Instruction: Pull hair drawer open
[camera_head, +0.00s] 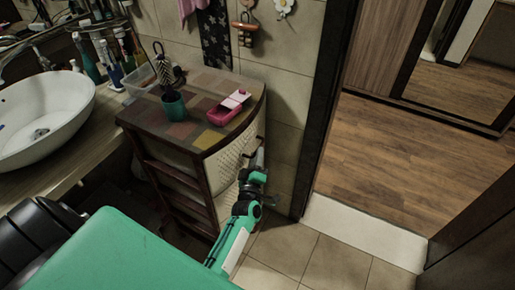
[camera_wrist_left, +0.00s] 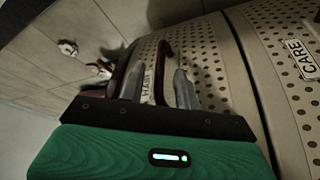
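The drawer cabinet (camera_head: 133,118) has a patchwork top and a cream perforated front. My left arm reaches its front, with my left gripper (camera_head: 257,160) small and partly hidden in the head view. In the left wrist view, a perforated drawer front (camera_wrist_left: 205,55) carries a partly covered label (camera_wrist_left: 148,82) that seems to read HAIR. A dark red-brown handle (camera_wrist_left: 163,58) stands out from it. My left gripper (camera_wrist_left: 160,78) is open, its grey fingers apart on either side of the handle. I cannot tell whether they touch it. The drawer looks shut. My right gripper is out of view.
Another drawer front has a CARE label (camera_wrist_left: 299,55). A green cup (camera_head: 174,106) and a pink box (camera_head: 229,108) stand on the cabinet top. A white basin (camera_head: 45,115) is at left. A dark door frame (camera_head: 318,120) stands right; tiled floor (camera_head: 300,260) is clear.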

